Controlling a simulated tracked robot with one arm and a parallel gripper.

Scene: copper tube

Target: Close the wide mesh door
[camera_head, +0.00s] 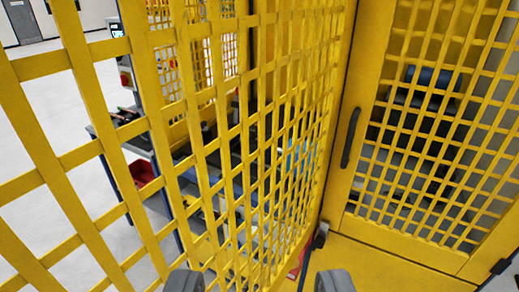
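A large yellow mesh panel (243,131) fills the left and middle of the view, running from close at the left to a far edge near the centre right. A second yellow mesh panel (440,130) stands beyond it at the right, with a dark handle (350,137) on its left frame. I cannot tell for sure which one is the wide mesh door. A dark fitting (320,235) sits at the low corner where the two meet. My gripper (259,283) shows two grey fingertips at the bottom edge, wide apart, with nothing visible held between them.
Through the left mesh I see a workbench (135,143) with tools and a red bin (141,172). Pale floor (60,110) lies open at the far left. Behind the right mesh are dark items and a blue roll (428,76). A yellow base plate (375,268) spans the lower right.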

